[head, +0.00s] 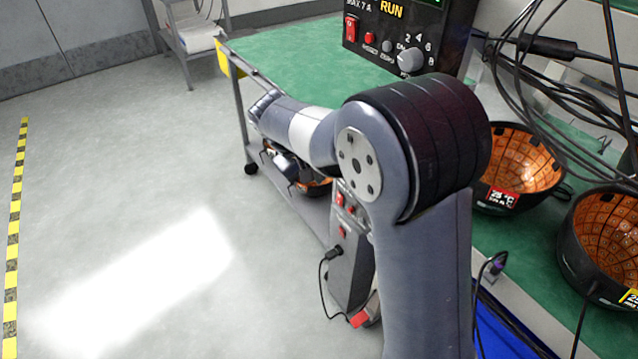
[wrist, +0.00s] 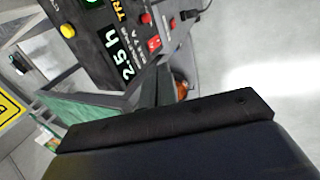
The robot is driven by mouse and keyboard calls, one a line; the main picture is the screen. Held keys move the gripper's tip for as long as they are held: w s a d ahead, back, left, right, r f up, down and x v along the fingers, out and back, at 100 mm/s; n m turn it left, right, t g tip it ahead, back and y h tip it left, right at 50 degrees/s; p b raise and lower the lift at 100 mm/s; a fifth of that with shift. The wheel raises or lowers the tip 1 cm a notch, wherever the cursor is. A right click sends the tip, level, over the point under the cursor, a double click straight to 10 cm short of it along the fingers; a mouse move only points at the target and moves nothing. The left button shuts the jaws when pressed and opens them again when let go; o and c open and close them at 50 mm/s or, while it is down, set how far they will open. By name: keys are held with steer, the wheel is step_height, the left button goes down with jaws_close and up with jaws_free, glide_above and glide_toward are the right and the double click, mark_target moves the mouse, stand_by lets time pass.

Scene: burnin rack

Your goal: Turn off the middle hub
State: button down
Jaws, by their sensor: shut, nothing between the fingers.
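In the head view a black hub (head: 410,25) stands at the top on the green bench, with "RUN" on its display, a red rocker switch (head: 351,29) and a knob. A lower hub (head: 350,262) with red controls stands partly behind my arm. I cannot tell which hub is the middle one. My gripper (wrist: 165,85) is shut and empty in front of that face; contact is unclear.
Black bowls with orange lining (head: 518,165) and loose black cables (head: 555,75) crowd the right side. A green bench top (head: 300,55) lies behind my arm. The grey floor (head: 120,190) at left is clear, with yellow-black tape (head: 14,230).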

steer(key=shift+v, duration=1.1)
steer(key=shift+w+d, duration=0.15)
steer(key=shift+d, duration=0.05)
